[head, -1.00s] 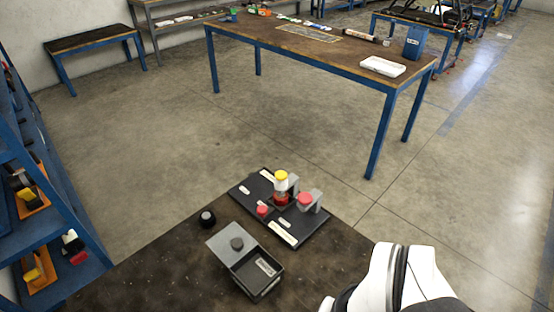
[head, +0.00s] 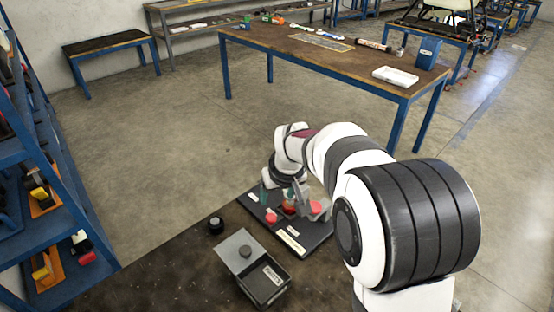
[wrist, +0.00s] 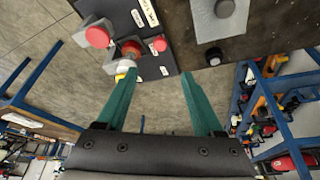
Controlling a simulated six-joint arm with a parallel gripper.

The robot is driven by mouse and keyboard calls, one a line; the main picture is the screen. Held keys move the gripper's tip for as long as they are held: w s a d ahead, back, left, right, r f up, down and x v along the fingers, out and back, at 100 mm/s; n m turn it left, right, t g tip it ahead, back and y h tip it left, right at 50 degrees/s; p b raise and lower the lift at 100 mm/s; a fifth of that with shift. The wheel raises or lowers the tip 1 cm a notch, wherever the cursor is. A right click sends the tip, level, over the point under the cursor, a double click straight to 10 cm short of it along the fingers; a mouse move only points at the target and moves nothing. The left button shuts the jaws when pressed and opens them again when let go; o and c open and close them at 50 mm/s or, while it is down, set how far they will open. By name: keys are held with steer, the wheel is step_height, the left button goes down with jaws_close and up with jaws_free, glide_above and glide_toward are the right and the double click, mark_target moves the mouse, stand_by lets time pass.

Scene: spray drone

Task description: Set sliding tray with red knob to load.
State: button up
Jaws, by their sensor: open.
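A black board (head: 306,240) with white labels lies on the dark bench. It carries a small red knob (head: 270,217), which also shows in the wrist view (wrist: 159,44), and a larger red knob (head: 315,207) on a grey block (wrist: 94,24). Between them stands a red and white fitting (wrist: 131,48) with a yellow cap (wrist: 122,76). I cannot tell which red knob belongs to the sliding tray, nor read the load label. My gripper (wrist: 158,74) is open and empty above the board, its left teal finger close to the yellow cap. In the head view my arm hides part of the board.
A dark box (head: 265,283) with a grey lid (head: 238,250) and a round black knob (head: 216,224) stand left of the board. Blue shelving (head: 70,225) is at the left. A blue-legged table (head: 330,60) stands beyond open floor.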

mark_target(271, 216)
steer(key=x, duration=1.5)
steer(key=shift+f, duration=0.25)
steer(key=shift+c, duration=0.3)
jaws_close()
